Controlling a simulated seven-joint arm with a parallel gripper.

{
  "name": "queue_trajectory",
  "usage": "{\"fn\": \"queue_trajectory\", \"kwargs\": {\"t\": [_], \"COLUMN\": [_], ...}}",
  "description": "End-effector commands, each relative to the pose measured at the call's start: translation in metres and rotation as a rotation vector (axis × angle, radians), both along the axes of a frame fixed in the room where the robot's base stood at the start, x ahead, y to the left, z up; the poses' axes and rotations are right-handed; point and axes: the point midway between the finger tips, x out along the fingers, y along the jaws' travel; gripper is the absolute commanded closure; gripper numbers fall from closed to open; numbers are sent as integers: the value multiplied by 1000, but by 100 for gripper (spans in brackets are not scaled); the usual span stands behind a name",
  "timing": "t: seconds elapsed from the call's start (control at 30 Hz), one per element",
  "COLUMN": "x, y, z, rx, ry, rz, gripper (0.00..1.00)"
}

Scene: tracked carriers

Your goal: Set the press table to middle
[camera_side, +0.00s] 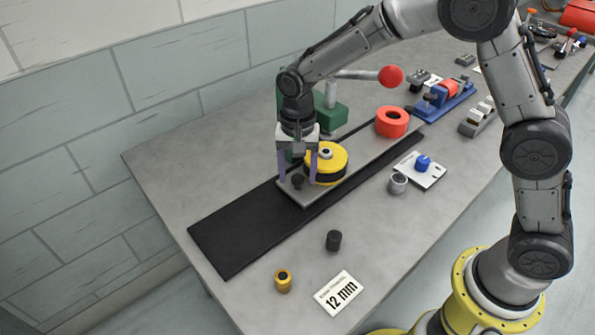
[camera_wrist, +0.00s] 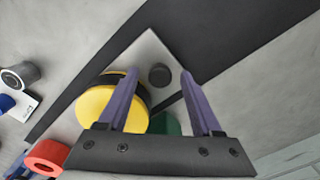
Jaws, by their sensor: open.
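The press table appears to be the long grey plate (camera_side: 306,199) lying along a black track (camera_side: 235,236); it also shows in the wrist view (camera_wrist: 150,48). A dark round knob (camera_side: 297,182) stands near its near end. My gripper (camera_side: 297,178) is open over that end, pointing down, with one purple finger on each side of the knob. In the wrist view the knob (camera_wrist: 160,74) sits between the fingertips (camera_wrist: 160,74) with gaps on both sides. A yellow-and-black cylinder (camera_side: 327,158) stands on the plate close beside the fingers. A red ring (camera_side: 392,121) is at the far end.
A green press body (camera_side: 328,121) with a red-balled lever (camera_side: 390,76) stands behind the track. A grey cylinder (camera_side: 397,184), a dark cylinder (camera_side: 334,240), a yellow piece (camera_side: 283,281) and a "12 mm" card (camera_side: 339,294) lie in front. The track's near-left stretch is clear.

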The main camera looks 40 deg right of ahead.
Motion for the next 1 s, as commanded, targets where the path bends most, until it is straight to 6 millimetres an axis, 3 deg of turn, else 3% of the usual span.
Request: {"fn": "queue_trajectory", "kwargs": {"t": [0.2,0.57,1.0], "x": [0,0,0], "y": [0,0,0], "z": [0,0,1], "rx": [0,0,0], "ry": [0,0,0], "rz": [0,0,0], "gripper": [34,98,100]}}
